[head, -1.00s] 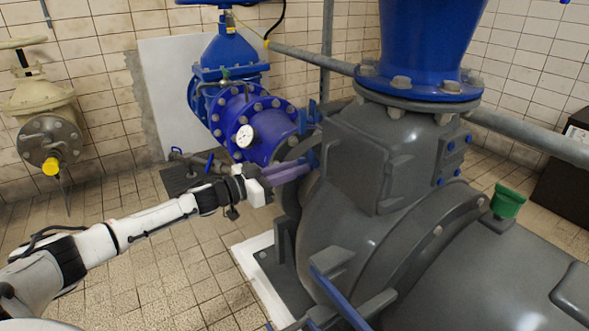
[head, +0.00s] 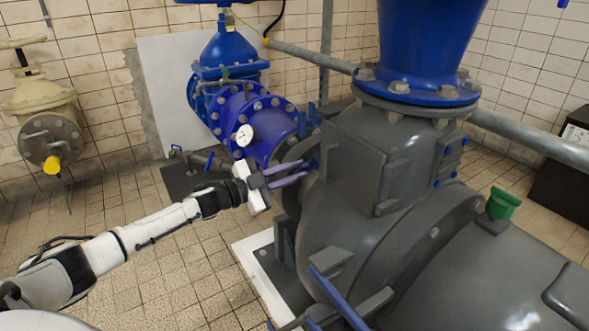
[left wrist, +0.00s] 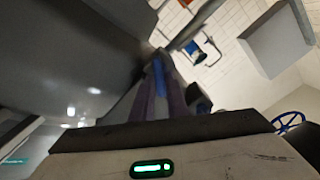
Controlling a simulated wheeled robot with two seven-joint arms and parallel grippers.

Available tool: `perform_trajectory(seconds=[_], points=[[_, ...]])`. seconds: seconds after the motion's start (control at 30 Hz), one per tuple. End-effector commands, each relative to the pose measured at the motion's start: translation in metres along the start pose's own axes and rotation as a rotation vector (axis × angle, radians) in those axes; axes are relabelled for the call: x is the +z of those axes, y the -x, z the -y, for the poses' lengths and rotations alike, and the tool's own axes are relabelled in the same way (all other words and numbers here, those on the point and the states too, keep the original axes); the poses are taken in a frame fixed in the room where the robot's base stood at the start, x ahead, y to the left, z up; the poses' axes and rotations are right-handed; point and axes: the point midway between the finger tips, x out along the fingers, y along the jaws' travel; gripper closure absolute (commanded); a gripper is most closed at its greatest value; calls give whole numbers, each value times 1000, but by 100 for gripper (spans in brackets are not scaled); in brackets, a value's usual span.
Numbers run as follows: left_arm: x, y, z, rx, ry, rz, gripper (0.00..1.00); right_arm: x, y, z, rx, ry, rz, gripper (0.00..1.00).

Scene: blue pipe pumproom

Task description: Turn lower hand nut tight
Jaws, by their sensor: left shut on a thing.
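The lower hand nut (head: 313,161) is a small blue part on the left side of the big grey pump housing, mostly hidden by the housing and my fingers. My left gripper (head: 306,170) reaches it from the left with its two purple fingers, one above the other. In the left wrist view, a blue strip of the hand nut (left wrist: 158,72) shows between the gripper's fingers (left wrist: 160,88), which are shut on it. The fingertips are dark and blurred there. My right gripper is not in view.
The grey pump housing (head: 335,225) stands close right of my gripper. A blue flanged pipe with a white gauge (head: 245,135) is behind it. A blue-handled bar (head: 340,298) juts out below. Tiled floor at the left is open.

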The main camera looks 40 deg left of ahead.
Motion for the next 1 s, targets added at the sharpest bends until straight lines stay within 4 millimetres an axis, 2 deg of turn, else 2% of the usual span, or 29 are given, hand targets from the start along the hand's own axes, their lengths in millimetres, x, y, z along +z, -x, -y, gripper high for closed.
perform_trajectory(seconds=[0.6,0.8,1.0], points=[[1,0,-5,0,-574,-3,100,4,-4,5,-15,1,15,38],[2,0,-6,1,-719,-2,100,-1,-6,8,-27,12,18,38],[2,0,-6,1,-818,-2,100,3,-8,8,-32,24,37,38]])
